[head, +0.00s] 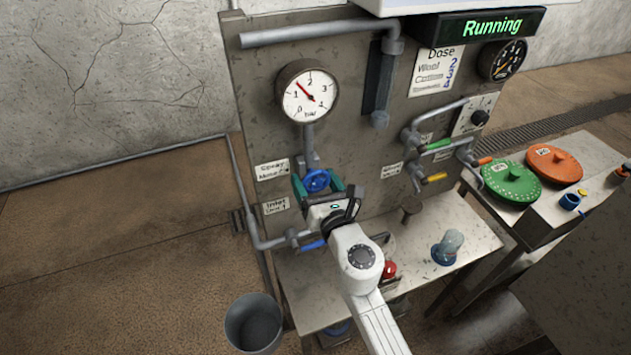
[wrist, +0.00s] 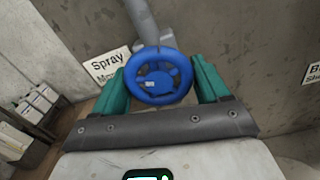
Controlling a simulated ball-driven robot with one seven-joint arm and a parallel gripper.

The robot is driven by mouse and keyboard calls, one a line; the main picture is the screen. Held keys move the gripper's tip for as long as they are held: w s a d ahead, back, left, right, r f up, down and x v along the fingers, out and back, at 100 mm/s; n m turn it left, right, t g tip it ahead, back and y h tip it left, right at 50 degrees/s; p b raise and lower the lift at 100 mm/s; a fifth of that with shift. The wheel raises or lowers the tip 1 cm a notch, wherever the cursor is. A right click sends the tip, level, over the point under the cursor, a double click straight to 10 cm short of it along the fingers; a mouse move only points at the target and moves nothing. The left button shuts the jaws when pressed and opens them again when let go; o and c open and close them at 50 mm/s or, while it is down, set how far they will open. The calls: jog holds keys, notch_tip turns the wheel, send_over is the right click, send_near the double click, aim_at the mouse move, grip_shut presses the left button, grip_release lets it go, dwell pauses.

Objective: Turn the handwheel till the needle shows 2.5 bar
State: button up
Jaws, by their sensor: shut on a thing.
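The blue handwheel (head: 317,181) sits on the pipe below the round white pressure gauge (head: 307,91). The gauge's red needle points up and left, between 1 and 2, roughly 1.5 bar. My gripper (head: 318,186) is at the handwheel, its teal fingers shut on the rim from either side. In the wrist view the handwheel (wrist: 158,77) shows face-on between the two fingers of my gripper (wrist: 160,84), with its spokes and hub visible. A "Spray" label (head: 272,170) is left of the wheel, partly covered by a finger in the wrist view.
Pipes with green, yellow and orange handles (head: 435,178) are to the right. A glass jar with a blue base (head: 447,247) and a red knob (head: 389,269) are on the shelf below. A grey bucket (head: 253,323) stands on the floor at front left. The lit display (head: 490,27) reads "Running".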

jog(key=m, duration=0.4)
jog(key=shift+a, duration=0.1)
jog(key=m, duration=0.4)
jog(key=shift+s, duration=0.1)
jog(key=m, duration=0.4)
jog(key=shift+a+r, duration=0.1)
jog(key=shift+a, duration=0.05)
jog(key=m, duration=0.4)
jog(key=m+b, duration=0.2)
jog(key=m, duration=0.4)
jog(key=shift+r, duration=0.15)
jog(key=m+b, duration=0.1)
jog(key=m, duration=0.2)
jog(key=m+b, duration=0.1)
jog(key=m, duration=0.1)
jog(key=shift+d+r+m, duration=0.1)
jog(key=shift+d+m, duration=0.1)
jog(key=shift+m, duration=0.2)
jog(key=o, duration=0.8)
jog(key=shift+o, duration=0.9)
jog(key=shift+r, duration=0.15)
